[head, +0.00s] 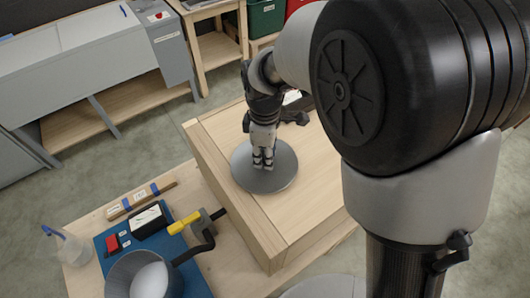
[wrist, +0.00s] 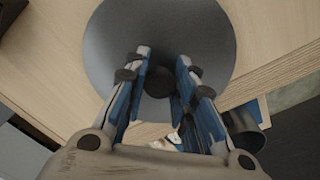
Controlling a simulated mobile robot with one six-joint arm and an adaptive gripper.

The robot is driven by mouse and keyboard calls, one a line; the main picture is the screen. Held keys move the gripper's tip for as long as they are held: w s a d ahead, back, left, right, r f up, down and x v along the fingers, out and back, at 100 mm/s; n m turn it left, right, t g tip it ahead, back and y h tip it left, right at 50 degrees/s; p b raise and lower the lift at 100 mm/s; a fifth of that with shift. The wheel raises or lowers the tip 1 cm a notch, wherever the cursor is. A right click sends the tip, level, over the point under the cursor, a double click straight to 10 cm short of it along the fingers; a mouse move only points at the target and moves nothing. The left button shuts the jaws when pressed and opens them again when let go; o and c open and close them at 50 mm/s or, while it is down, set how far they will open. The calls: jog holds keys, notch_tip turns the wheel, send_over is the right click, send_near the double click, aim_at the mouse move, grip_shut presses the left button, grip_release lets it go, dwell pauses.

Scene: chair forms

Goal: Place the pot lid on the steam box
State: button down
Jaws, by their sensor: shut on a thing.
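The pot lid (head: 278,181) is a flat grey disc with a dark knob. It is over the top of the pale wooden steam box (head: 318,200), near its left edge in the head view. I cannot tell whether it rests on the wood or hangs just above it. My gripper (head: 263,164) points down and is shut on the lid's knob. In the wrist view the lid (wrist: 205,30) lies beyond my gripper (wrist: 162,60), with the knob between the fingers and the wooden top (wrist: 272,40) around it.
Left of the box, a low wooden table holds a blue mat (head: 199,284), a grey pot (head: 118,277), a yellow-handled tool (head: 186,223), a black-and-white box (head: 148,220) and a bottle (head: 70,249). A dark object (head: 292,117) lies on the steam box behind the lid. A grey bench stands at back left.

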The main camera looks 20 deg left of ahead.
jog(key=shift+f, duration=0.15)
jog(key=c, duration=1.3)
grip_release()
jog(key=shift+c, duration=0.2)
notch_tip(320, 180, up, 12)
jog(key=p, duration=0.1)
jog(key=shift+p, duration=0.3)
jog(key=shift+r, duration=0.2)
